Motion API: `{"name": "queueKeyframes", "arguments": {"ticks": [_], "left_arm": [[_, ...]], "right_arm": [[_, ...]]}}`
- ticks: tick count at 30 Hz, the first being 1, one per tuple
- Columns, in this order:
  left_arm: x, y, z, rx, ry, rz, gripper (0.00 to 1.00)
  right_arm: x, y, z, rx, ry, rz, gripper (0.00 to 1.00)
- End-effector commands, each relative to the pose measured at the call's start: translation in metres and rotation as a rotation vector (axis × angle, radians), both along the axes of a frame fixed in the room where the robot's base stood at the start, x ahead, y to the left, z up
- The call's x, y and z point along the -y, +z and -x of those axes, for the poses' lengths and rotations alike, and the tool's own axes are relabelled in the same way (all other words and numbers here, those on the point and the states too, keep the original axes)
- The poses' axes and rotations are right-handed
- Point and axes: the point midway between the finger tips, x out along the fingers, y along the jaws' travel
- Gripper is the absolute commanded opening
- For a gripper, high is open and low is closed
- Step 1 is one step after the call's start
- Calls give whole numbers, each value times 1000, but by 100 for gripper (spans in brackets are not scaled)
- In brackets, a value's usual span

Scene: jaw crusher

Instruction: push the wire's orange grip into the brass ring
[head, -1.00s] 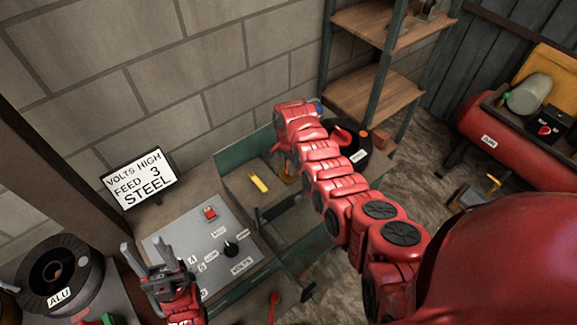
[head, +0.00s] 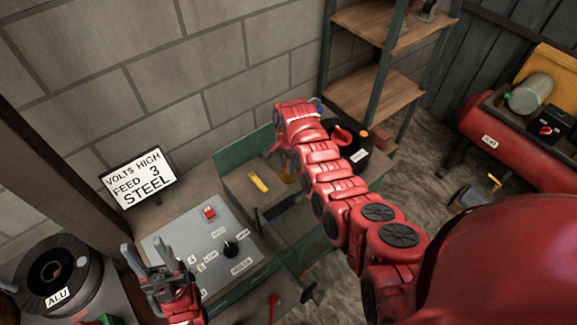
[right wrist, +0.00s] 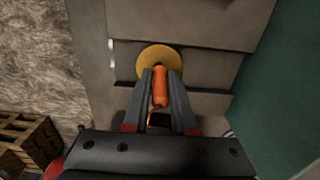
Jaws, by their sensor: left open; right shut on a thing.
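The orange grip (right wrist: 160,88) shows in the right wrist view, held between the two dark fingers of my right gripper (right wrist: 160,92). Its far end overlaps the brass ring (right wrist: 158,54), a round yellow disc on a grey block; I cannot tell whether it touches or has entered. In the head view, my right arm reaches into the green machine and its gripper (head: 283,152) is mostly hidden behind my wrist. A bit of the brass ring (head: 288,175) shows just below it. My left gripper (head: 143,255) is open and empty over the left edge of the grey control panel.
The grey control panel (head: 185,240) has a red switch (head: 209,213) and a black knob (head: 231,249). A yellow bar (head: 259,182) lies left of my right gripper. An ALU spool (head: 55,275) stands at left, a sign (head: 138,178) behind the panel. A black spool (head: 352,150) stands behind my right arm.

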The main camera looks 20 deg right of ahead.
Motion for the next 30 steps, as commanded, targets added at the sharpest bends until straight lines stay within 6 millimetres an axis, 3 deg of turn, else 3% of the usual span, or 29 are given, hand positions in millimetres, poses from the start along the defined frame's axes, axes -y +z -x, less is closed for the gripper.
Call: {"name": "queueKeyframes", "arguments": {"ticks": [30], "left_arm": [[0, -5, 0, 0, 0, 0, 50]], "right_arm": [[0, 0, 1, -4, 0, 0, 0]]}}
